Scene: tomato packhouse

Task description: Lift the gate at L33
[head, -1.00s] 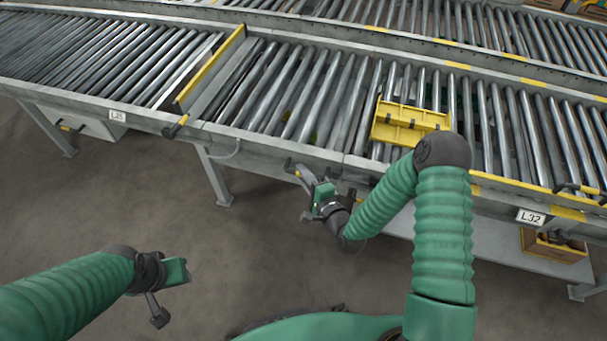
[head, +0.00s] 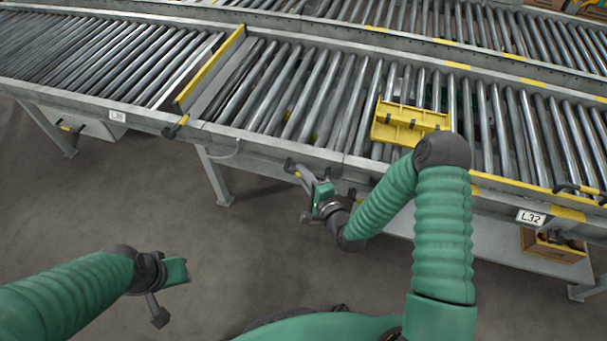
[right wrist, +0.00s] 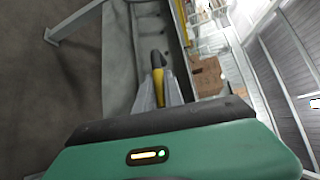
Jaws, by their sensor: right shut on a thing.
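My right gripper (head: 297,172) is at the front edge of the conveyor, left of the yellow frame. In the right wrist view its two grey fingers (right wrist: 160,92) are shut on a black and yellow handle (right wrist: 157,66). The handle's dark end also shows at the rail in the head view (head: 289,164). No raised gate plate shows above the rollers by this handle. No L33 label is readable; my right arm covers part of the rail. My left gripper (head: 167,296) hangs over the floor, away from the conveyor, and its jaw opening is unclear.
A yellow-edged gate (head: 211,70) stands across the rollers at the left, with its own handle (head: 176,127). A yellow frame (head: 410,122) lies on the rollers behind my right arm. An L32 label (head: 531,217) and a cardboard box (head: 553,246) are at the right. Floor at left is clear.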

